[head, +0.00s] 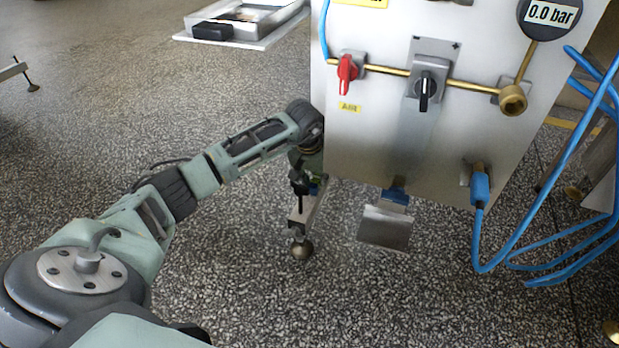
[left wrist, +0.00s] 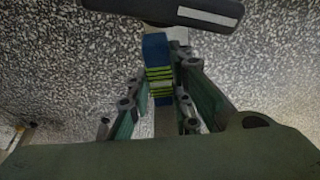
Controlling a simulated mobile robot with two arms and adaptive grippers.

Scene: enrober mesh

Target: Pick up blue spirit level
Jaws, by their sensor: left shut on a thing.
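The blue spirit level (left wrist: 155,48) shows in the left wrist view as a blue bar with yellow-green stripes. It lies between the two fingers of my left gripper (left wrist: 161,100), which is shut on it. Most of the level is hidden by the gripper and arm. I cannot tell whether it still touches a support. My right gripper is not in view.
The grey panel (head: 390,145) with red and black valve handles and a gauge (head: 550,14) stands just right of the gripper. A metal leg with a round foot (head: 301,249) is below. A bent metal plate (head: 385,228) and blue hoses (head: 520,240) are rightward.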

